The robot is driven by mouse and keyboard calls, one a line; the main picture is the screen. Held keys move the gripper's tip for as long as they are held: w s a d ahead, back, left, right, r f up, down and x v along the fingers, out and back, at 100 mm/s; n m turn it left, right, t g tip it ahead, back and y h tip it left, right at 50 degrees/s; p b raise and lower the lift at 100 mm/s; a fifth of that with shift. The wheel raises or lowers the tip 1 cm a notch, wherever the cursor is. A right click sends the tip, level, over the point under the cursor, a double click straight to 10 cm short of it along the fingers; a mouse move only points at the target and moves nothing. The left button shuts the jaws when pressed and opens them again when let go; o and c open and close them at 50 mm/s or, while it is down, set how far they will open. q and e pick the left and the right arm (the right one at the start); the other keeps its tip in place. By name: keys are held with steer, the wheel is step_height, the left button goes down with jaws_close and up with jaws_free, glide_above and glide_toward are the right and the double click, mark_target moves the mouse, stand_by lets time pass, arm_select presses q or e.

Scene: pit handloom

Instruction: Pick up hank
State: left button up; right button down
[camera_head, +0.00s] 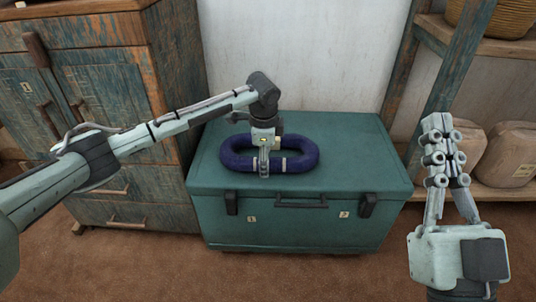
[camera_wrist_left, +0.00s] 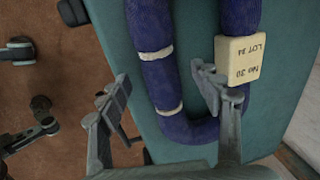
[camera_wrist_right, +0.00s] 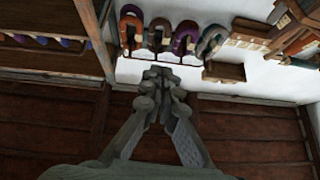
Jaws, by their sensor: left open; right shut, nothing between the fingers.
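The hank (camera_head: 300,158), a dark blue oval ring with pale ties, lies flat on the lid of a green chest (camera_head: 358,150). My left gripper (camera_head: 264,163) points down at the hank's left part and covers some of it. In the left wrist view, its fingers (camera_wrist_left: 163,92) are open, with a blue strand of the hank (camera_wrist_left: 160,85) between them in the picture. A cream tag (camera_wrist_left: 240,62) marked "No 30 LOT 84" sits on the other strand, beside one finger. My right gripper (camera_head: 438,128) is raised, shut and empty, right of the chest; its fingers also show in the right wrist view (camera_wrist_right: 158,78).
A worn wooden cabinet (camera_head: 110,95) stands left of the chest. A shelf rack with a blue-green post (camera_head: 440,75) stands at the right, holding a basket (camera_head: 500,14) and wrapped bundles (camera_head: 508,155). The lid's right side is clear. Coloured hanks (camera_wrist_right: 158,35) hang on the wall.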

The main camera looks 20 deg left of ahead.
arm_select(q)
steer(key=shift+w+f, duration=0.2)
steer(key=shift+f, duration=0.65)
arm_select(e)
steer(key=shift+s+d+r+t, duration=0.2)
steer(key=shift+s+r+t, duration=0.1)
steer(key=shift+r+t, duration=0.15)
arm_select(q)
steer(key=shift+c, duration=0.3)
steer(key=c, duration=1.3)
steer(key=shift+r, duration=0.1)
